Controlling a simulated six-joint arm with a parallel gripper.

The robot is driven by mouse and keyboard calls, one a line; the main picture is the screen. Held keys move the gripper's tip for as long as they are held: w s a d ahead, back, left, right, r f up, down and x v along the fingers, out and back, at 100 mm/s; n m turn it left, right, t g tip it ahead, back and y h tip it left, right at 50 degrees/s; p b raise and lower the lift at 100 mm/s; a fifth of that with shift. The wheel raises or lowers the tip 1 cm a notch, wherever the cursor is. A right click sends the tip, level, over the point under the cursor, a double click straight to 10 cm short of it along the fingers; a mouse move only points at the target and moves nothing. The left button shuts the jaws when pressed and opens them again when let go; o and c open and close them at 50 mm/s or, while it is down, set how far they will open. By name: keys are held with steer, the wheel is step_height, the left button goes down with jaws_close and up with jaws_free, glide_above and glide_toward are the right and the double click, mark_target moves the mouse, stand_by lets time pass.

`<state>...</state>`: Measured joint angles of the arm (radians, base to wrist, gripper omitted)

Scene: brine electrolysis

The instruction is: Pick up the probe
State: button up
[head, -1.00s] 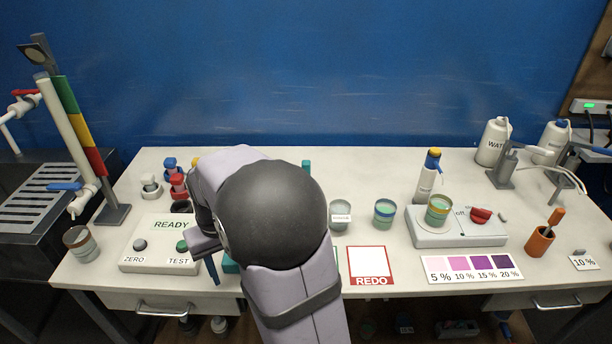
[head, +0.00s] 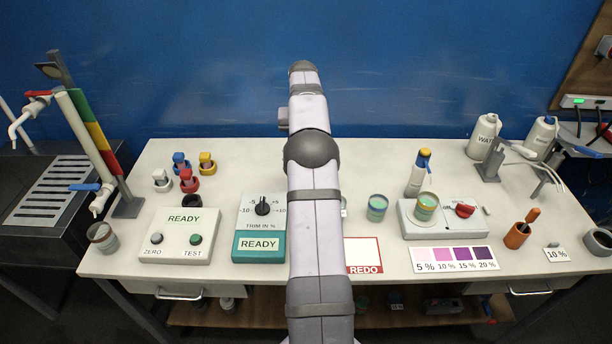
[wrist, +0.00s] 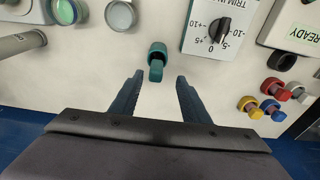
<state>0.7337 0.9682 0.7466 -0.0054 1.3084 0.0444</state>
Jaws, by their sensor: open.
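A teal piece (wrist: 157,60), which I take to be the probe, stands in a dark teal round holder on the white bench in the wrist view. My gripper (wrist: 160,78) is open and empty. Its two dark blue fingers point toward the teal piece, one on each side of its line. I cannot tell how far above the bench the fingertips are. In the head view my arm hides the teal piece and the fingers.
The trim box (head: 262,212) and the READY box (head: 181,232) stand left of my arm. Coloured plugs (head: 187,181) stand behind them. Glass cups (head: 377,209), a bottle (head: 418,173) and a grey-white device (head: 447,226) are on the right. A blue wall (head: 400,70) rises behind.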

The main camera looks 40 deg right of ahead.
steer(key=shift+s+d, duration=0.1)
steer(key=shift+d, duration=0.2)
steer(key=shift+w+d+f+p, duration=0.15)
steer(key=shift+f+p, duration=0.55)
steer(key=shift+f, duration=0.5)
steer(key=shift+w+d+f+p, duration=0.15)
steer(key=shift+f+p, duration=0.6)
steer(key=shift+f, duration=0.4)
steer(key=shift+w+d+f+p, duration=0.15)
steer(key=shift+f+p, duration=0.55)
steer(key=shift+f, duration=0.5)
steer(key=shift+s, duration=0.1)
jaws_close()
